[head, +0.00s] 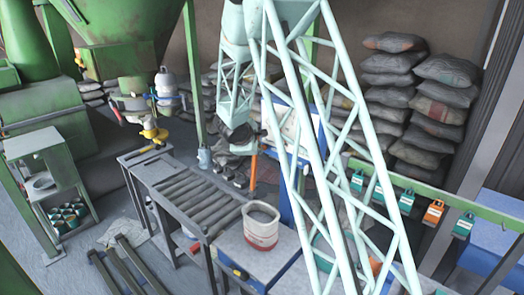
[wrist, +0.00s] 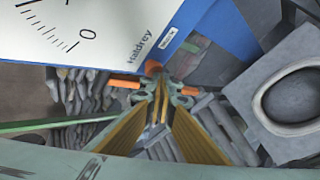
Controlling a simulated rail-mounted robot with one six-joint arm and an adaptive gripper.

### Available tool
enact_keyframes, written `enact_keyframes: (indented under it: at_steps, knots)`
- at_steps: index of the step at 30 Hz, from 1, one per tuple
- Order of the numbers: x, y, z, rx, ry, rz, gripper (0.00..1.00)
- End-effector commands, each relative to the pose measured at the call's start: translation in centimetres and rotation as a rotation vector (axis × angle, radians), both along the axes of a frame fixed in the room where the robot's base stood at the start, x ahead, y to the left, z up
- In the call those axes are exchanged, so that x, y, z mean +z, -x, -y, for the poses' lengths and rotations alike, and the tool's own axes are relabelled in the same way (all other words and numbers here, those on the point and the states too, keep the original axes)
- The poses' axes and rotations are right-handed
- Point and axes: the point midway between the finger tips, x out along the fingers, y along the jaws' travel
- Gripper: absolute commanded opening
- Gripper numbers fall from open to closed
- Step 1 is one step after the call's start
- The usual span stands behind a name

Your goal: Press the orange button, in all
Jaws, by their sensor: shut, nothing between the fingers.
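In the wrist view, a small orange-red rounded piece (wrist: 153,68), which looks like the orange button, shows at the lower edge of the white dial face (wrist: 110,30) marked "Haldrey". My gripper (wrist: 158,104) is shut and empty, its tips just below that piece in the picture. I cannot tell whether they touch it. In the head view my gripper (head: 240,136) hangs to the left of the white and blue dial cabinet (head: 286,124). The button cannot be made out there. An upright orange piece (head: 254,172) shows just below my gripper.
A roller conveyor (head: 190,200) runs below. An open white and red tub (head: 260,228) stands at its near end. Grey sacks (head: 440,100) are stacked at the back right. A green rail (head: 460,203) with teal and orange tags crosses the right side.

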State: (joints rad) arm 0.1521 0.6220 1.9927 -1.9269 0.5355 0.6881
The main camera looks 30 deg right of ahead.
Motion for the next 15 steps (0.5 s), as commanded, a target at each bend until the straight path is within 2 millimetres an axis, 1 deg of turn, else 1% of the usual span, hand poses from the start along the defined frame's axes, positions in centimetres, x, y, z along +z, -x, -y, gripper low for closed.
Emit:
enact_keyframes:
  at_steps: [15]
  knots:
    - [0.0,0.6,-1.6,-0.001,-0.001,0.001,0.00]
